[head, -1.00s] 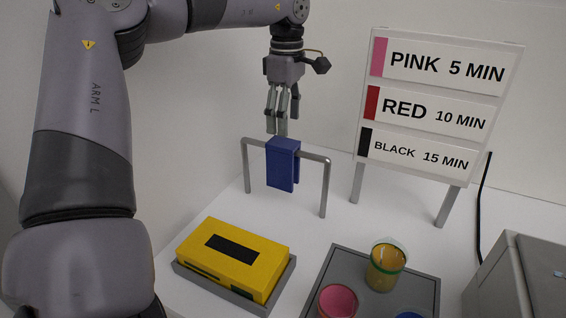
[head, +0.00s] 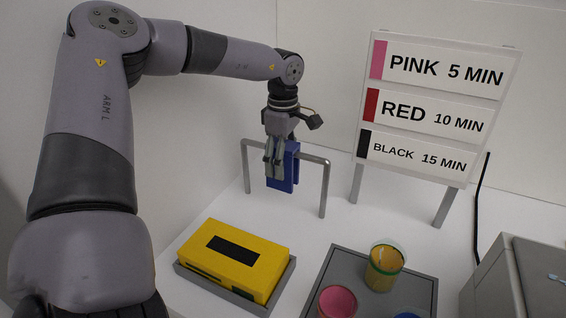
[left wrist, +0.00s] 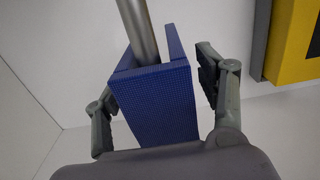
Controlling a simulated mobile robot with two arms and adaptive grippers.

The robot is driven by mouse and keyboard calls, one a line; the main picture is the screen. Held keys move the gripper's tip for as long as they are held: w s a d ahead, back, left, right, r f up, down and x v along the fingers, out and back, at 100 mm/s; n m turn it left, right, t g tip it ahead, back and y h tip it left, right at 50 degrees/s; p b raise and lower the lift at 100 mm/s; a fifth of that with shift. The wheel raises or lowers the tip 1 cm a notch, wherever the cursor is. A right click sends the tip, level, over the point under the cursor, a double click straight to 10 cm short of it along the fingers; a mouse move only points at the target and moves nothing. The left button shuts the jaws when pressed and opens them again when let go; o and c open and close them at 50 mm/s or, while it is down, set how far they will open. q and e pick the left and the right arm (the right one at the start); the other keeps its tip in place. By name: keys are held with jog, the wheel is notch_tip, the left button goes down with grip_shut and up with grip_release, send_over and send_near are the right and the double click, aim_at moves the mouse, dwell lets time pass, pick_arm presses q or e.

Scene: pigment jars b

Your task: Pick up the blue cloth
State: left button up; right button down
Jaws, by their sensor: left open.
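The blue cloth (head: 289,170) hangs folded over the bar of a grey metal rack (head: 316,160). In the left wrist view the cloth (left wrist: 160,105) lies between the two fingers, with the bar running through its fold. My left gripper (head: 273,172) is at the cloth, pointing down in front of it in the head view and partly hiding it. In the left wrist view the left gripper (left wrist: 158,98) is open, one finger on each side of the cloth, with a gap on the right side. My right gripper is not in view.
A yellow box (head: 235,259) sits in a grey tray (head: 268,307) in front of the rack. A grey tray (head: 326,277) with jars (head: 385,268) stands to its right. A sign board (head: 428,110) stands behind right, with a grey case (head: 515,285) at the right edge.

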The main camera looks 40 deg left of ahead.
pick_arm(q)
jog(key=c, duration=1.2)
jog(key=shift+c, duration=0.2)
jog(key=shift+r, duration=0.2)
